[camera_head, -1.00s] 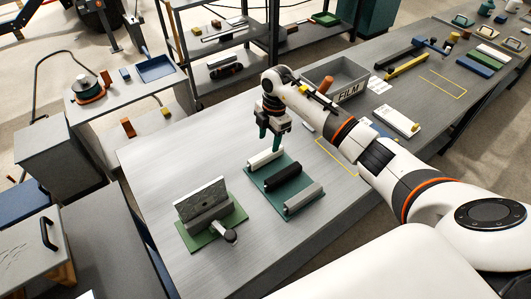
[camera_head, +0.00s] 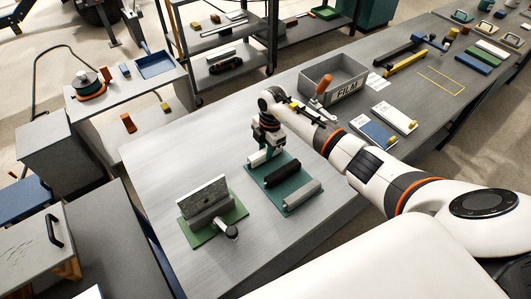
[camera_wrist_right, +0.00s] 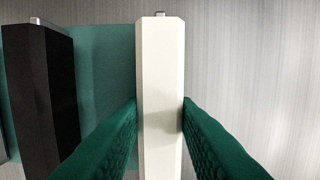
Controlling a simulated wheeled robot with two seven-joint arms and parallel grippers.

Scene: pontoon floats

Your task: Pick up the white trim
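The white trim (camera_head: 260,158) lies along the far edge of a green mat (camera_head: 304,208). In the right wrist view the white trim (camera_wrist_right: 161,60) runs down the middle, with a small metal tip at its far end. My right gripper (camera_head: 271,149) points down over it. In the wrist view the green fingers (camera_wrist_right: 160,112) stand on both sides of the trim, with no visible gap at the fingertips, so the gripper looks shut on it. The trim still appears to rest on the mat. My left gripper is not in view.
A black trim (camera_head: 283,174) and a grey trim (camera_head: 302,194) lie beside it on the mat. A grey plate in a holder (camera_head: 205,199) stands on a green base to the left. A grey bin marked FILM (camera_head: 348,92) stands behind my right arm.

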